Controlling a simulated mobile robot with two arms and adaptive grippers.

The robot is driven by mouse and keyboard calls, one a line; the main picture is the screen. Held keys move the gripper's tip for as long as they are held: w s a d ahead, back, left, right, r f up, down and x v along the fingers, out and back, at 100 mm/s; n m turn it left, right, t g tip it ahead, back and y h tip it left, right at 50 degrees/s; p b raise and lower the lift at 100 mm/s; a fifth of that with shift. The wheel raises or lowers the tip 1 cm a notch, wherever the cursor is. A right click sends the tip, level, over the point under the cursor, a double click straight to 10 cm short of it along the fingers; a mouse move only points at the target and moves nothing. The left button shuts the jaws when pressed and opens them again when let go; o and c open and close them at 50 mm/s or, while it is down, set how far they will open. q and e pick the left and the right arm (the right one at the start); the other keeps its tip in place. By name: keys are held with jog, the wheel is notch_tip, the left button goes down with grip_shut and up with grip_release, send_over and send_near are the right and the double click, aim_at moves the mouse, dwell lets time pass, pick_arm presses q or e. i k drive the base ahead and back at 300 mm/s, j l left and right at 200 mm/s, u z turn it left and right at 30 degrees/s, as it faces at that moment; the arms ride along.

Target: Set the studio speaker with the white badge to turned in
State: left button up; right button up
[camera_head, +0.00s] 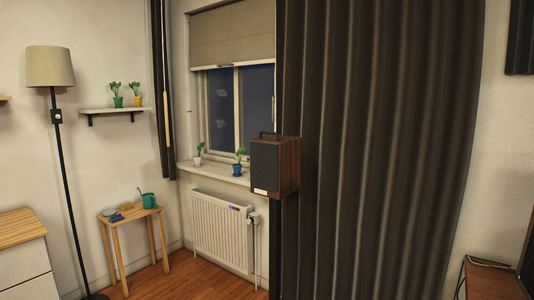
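The studio speaker (275,165) has a wooden cabinet, a dark front grille and a dark handle or bracket on top. A white badge (260,191) sits low on its front. The speaker is at the right end of the window, in front of the dark curtain. Its front faces toward the lower left of the view, and its wooden side shows on the right. What holds it up is hidden. Neither of my grippers is in view.
A radiator (221,229) is under the window sill (209,171), which bears potted plants. A small wooden table (131,217) and a floor lamp (50,68) stand at the left. The long dark curtain (385,150) fills the right middle. Wooden floor shows below.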

aim_at(275, 159)
jog(key=i+j+z, duration=0.2)
jog(key=i+j, duration=0.2)
jog(key=i+u, duration=0.1)
jog(key=i, duration=1.05)
jog(key=l, duration=0.1)
